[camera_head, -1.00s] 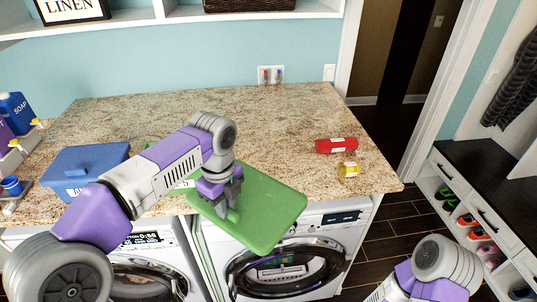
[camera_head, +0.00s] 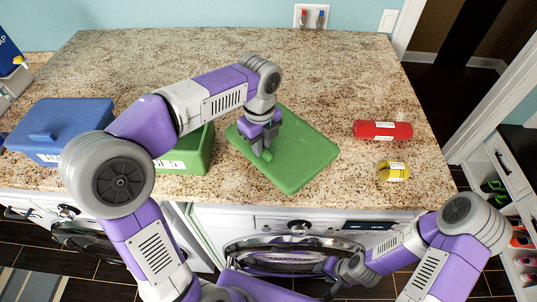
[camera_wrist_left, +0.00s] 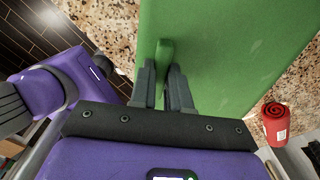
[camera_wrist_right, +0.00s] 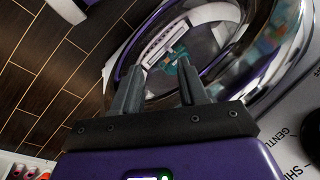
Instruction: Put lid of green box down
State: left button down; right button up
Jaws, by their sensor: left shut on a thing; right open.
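The green lid (camera_head: 305,160) is flat and lies over the countertop right of the green box (camera_head: 197,150). I cannot tell whether it touches the counter. My left gripper (camera_head: 264,152) is shut on the lid's handle (camera_wrist_left: 165,55); the lid (camera_wrist_left: 225,45) fills much of the left wrist view. The green box is partly hidden behind my left arm. My right gripper (camera_wrist_right: 157,80) is open and empty, low in front of a washer door.
A blue box (camera_head: 60,125) stands left of the green box. The granite countertop (camera_head: 180,65) is clear toward the back. Washers (camera_head: 290,225) stand below its front edge.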

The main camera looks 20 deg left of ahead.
aim_at(262, 158)
pick_arm(q)
jog(key=shift+w+f+b, duration=0.15)
jog(key=shift+f+b, duration=0.2)
jog(key=shift+f, duration=2.65)
jog(key=shift+f, duration=0.15)
jog(key=c, duration=1.1)
grip_release()
notch_tip(262, 158, up, 12)
jog(key=shift+r+p, duration=0.15)
jog(key=shift+p, duration=0.9)
